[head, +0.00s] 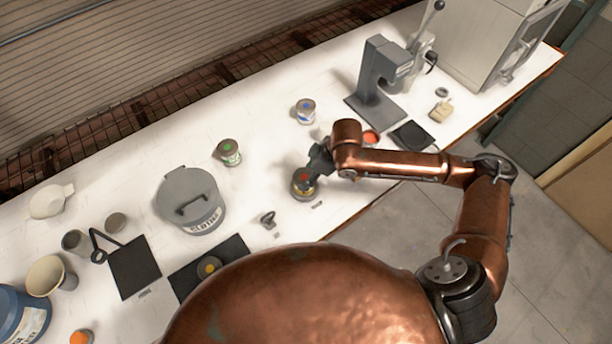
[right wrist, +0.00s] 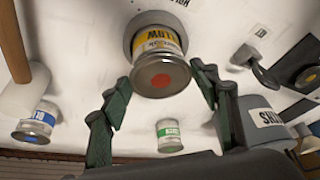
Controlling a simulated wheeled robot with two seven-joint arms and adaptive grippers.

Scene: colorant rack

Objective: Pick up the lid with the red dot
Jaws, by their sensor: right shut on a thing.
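The lid with the red dot (head: 304,175) sits on top of a can with a yellow label (right wrist: 157,38), which stands on the white table. The same grey round lid with its red dot (right wrist: 161,72) faces the camera in the right wrist view. My right gripper (head: 317,168) reaches it from the right, and its two green fingers (right wrist: 161,82) are closed against opposite sides of the lid. The lid still looks seated on the can. My left gripper is in neither view.
A green-dot can (head: 229,152) and a blue-dot can (head: 306,110) stand farther back. A grey lidded bucket (head: 190,205) is to the left. A yellow-dot lid (head: 208,266) lies on a dark mat. A grey press (head: 378,85) stands behind right.

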